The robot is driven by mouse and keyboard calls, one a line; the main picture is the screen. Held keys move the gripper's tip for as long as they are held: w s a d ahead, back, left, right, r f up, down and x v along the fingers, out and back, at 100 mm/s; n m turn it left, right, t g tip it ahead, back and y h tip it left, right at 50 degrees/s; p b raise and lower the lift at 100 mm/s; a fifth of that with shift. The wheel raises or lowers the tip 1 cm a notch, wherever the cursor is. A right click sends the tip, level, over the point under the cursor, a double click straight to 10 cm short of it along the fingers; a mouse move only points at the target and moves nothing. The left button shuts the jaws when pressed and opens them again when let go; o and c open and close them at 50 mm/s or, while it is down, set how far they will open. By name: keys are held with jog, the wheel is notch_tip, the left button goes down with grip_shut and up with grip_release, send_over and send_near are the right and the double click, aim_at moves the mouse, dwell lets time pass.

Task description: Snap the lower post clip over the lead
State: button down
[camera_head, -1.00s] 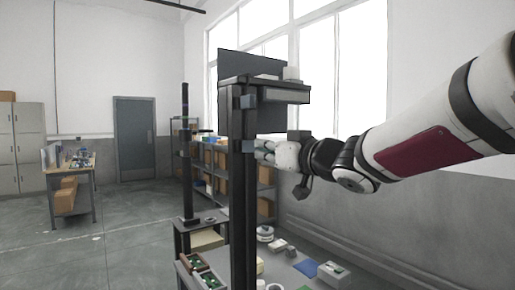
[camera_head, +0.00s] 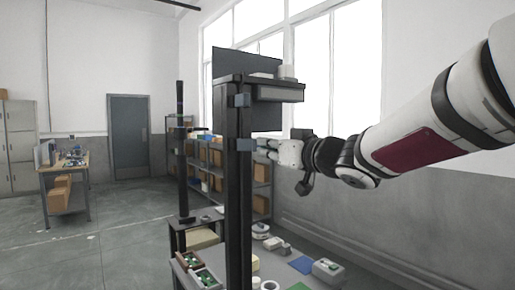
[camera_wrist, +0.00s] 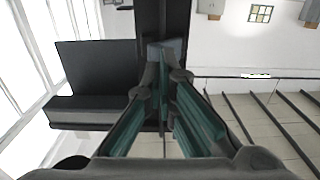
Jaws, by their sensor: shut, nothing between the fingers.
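The lower post clip (camera_head: 245,144) is a small blue-grey block on the dark upright post (camera_head: 238,200). It also shows in the wrist view (camera_wrist: 170,46), at the top middle on the dark post. My gripper (camera_head: 257,145) is level with this clip, at its right side. In the wrist view my gripper's fingers (camera_wrist: 164,66) are shut with nothing between them, and their tips are at the clip. I cannot tell whether they touch it. A matching upper clip (camera_head: 242,100) sits higher on the post. I cannot make out the lead; whether the clip is closed is unclear.
A dark shelf (camera_head: 262,80) with a panel tops the post, just above my gripper. The bench below holds a blue mat (camera_head: 301,264), a grey box (camera_head: 328,270) and bins (camera_head: 196,272). A second post (camera_head: 181,150) stands behind left. Open floor lies left.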

jog(key=shift+x, duration=1.1)
jog(key=p+v, duration=0.2)
jog(key=v, duration=0.5)
dwell(0.7)
